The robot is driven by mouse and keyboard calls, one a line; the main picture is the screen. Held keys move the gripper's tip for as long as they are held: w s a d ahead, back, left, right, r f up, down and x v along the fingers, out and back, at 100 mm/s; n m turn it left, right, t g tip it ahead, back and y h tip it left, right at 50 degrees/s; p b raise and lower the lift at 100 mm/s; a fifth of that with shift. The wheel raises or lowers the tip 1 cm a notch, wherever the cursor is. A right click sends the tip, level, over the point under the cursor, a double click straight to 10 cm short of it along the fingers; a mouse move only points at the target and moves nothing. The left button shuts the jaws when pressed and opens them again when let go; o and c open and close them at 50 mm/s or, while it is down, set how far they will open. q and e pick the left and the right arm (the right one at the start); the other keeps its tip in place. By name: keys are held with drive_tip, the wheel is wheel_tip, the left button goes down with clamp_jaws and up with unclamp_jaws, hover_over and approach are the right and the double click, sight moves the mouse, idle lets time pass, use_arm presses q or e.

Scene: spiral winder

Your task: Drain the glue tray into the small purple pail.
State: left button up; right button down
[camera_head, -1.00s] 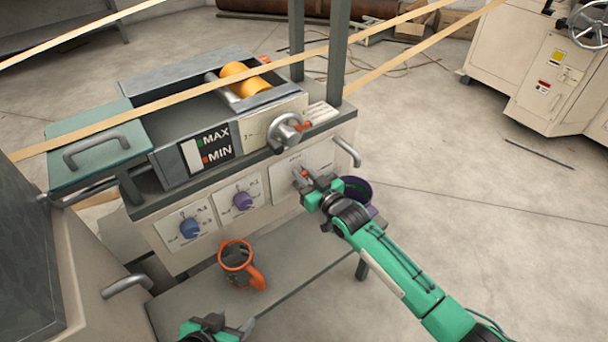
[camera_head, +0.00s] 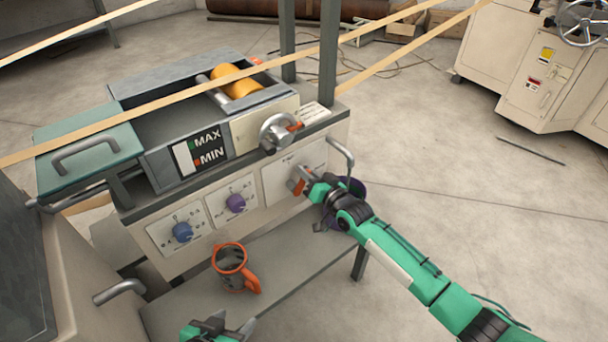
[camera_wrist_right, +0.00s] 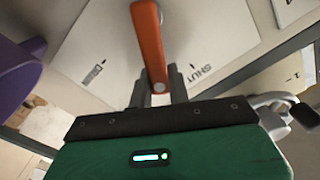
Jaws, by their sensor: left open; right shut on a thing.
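The glue tray (camera_head: 185,118) is in the winder's top left, with a MAX/MIN gauge (camera_head: 202,152) on its front. My right gripper (camera_head: 303,187) is shut on the orange drain lever (camera_head: 297,186) on the front panel. In the right wrist view the lever (camera_wrist_right: 148,45) lies between the DRAIN and SHUT labels, its end between my fingers (camera_wrist_right: 160,90). The small purple pail (camera_head: 358,188) is behind my right forearm, partly hidden; its edge shows at left in the wrist view (camera_wrist_right: 15,75). My left gripper (camera_head: 217,328) is open and empty at the bottom edge.
An orange-rimmed jug (camera_head: 231,262) stands on the lower shelf (camera_head: 190,300). A crank (camera_head: 278,132) and a grey handle (camera_head: 342,155) stick out from the machine front. Tan strips (camera_head: 130,122) run above the tray.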

use_arm(q)
drive_tip(key=shift+w+d, duration=0.1)
drive_tip(key=shift+d, duration=0.25)
use_arm(e)
drive_tip(key=shift+w+d+f+m, duration=0.1)
drive_tip(key=shift+d+f+m, duration=0.1)
drive_tip(key=shift+m, duration=0.2)
drive_tip(key=c, duration=1.3)
unclamp_jaws()
use_arm(q)
drive_tip(key=shift+s+a+r+g+y+p, duration=0.1)
drive_tip(key=shift+s+a+g+y+p, duration=0.3)
drive_tip(key=shift+a, duration=0.55)
drive_tip(key=shift+s+a+r+g+y+p, duration=0.1)
drive_tip(key=shift+s+a+g+y+p, duration=0.1)
drive_tip(key=shift+s+a+g+p, duration=0.45)
use_arm(e)
drive_tip(key=shift+v, duration=6.9)
use_arm(q)
drive_tip(key=shift+a, duration=0.3)
use_arm(e)
drive_tip(key=shift+r, duration=0.1)
drive_tip(key=shift+c, duration=0.5)
